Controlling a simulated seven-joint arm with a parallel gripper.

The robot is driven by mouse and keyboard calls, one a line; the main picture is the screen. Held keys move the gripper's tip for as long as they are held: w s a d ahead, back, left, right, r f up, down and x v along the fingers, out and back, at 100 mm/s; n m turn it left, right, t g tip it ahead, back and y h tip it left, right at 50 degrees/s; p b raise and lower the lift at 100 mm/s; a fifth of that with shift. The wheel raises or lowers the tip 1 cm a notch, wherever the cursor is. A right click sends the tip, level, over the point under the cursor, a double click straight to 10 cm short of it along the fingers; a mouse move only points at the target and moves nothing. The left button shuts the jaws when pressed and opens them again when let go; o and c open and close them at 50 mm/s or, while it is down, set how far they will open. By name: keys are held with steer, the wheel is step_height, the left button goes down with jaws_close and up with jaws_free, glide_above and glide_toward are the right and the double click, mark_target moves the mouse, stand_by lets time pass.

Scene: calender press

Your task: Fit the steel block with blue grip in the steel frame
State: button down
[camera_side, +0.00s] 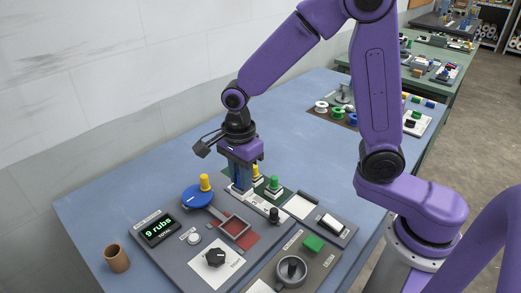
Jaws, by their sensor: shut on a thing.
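My gripper (239,180) points down over the far part of the grey panel, behind the steel frame. It is shut on the steel block with blue grip (237,183); the blue grip shows between the fingers and the steel part is mostly hidden. I cannot tell whether the block touches the surface below. The steel frame (246,234) is a small grey rectangular rim around a red area, nearer the camera and slightly left of the gripper. Nothing stands in it.
A yellow-gripped block (256,173) and a green-gripped block (274,186) stand just right of my gripper. A black dial (216,258), a counter display reading "9 rubs" (160,229) and a brown cup (117,258) are nearer.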

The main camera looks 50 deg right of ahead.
steer(key=shift+s+a+f, duration=0.3)
steer(key=shift+a+f, duration=0.5)
steer(key=shift+f, duration=0.05)
steer(key=shift+s+a+f, duration=0.25)
steer(key=shift+a+f, duration=0.55)
steer(key=shift+f, duration=0.05)
steer(key=shift+s+a+f, duration=0.3)
steer(key=shift+a+f, duration=0.5)
steer(key=shift+f, duration=0.05)
steer(key=shift+f, duration=0.2)
steer(key=shift+f, duration=0.35)
steer(key=shift+f, duration=0.85)
stand_by(0.8)
steer(key=shift+c, duration=1.8)
jaws_free()
